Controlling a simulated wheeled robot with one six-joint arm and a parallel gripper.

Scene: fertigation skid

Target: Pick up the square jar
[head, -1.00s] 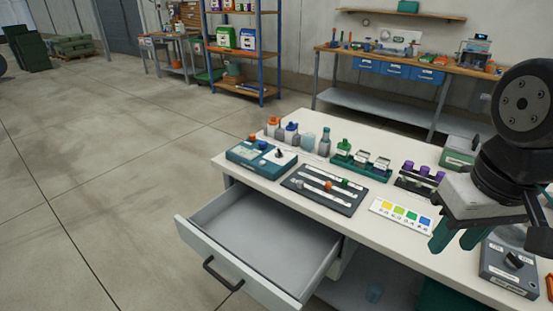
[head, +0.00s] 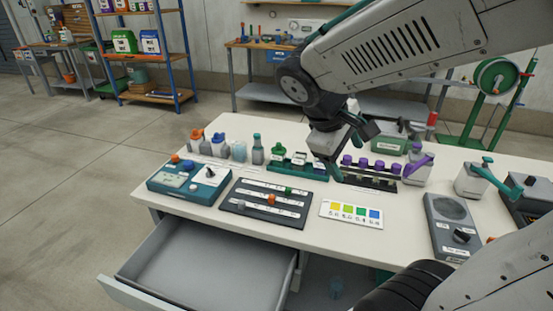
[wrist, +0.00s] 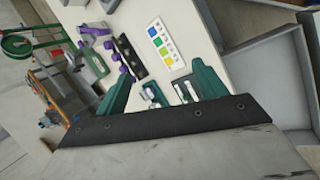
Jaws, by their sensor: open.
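A dark green rack (head: 296,172) stands at the back middle of the white table and holds small square-looking clear jars (head: 298,158) with pale tops, plus a green-capped bottle (head: 278,150). Which one is the square jar I cannot tell for sure. My gripper (head: 333,172) hangs at the rack's right end and hides part of it. In the wrist view the green fingers of my gripper (wrist: 165,76) are open and wide apart. Two pale-topped jars (wrist: 150,93) show between them, partly hidden by my gripper's dark body. Nothing is held.
A purple-capped vial row (head: 372,180) stands close right of my gripper. A colour card (head: 351,213), a dark tray (head: 265,203) and a teal meter (head: 188,180) lie in front and left. Several bottles (head: 219,147) stand at the left back. The drawer (head: 205,270) is open.

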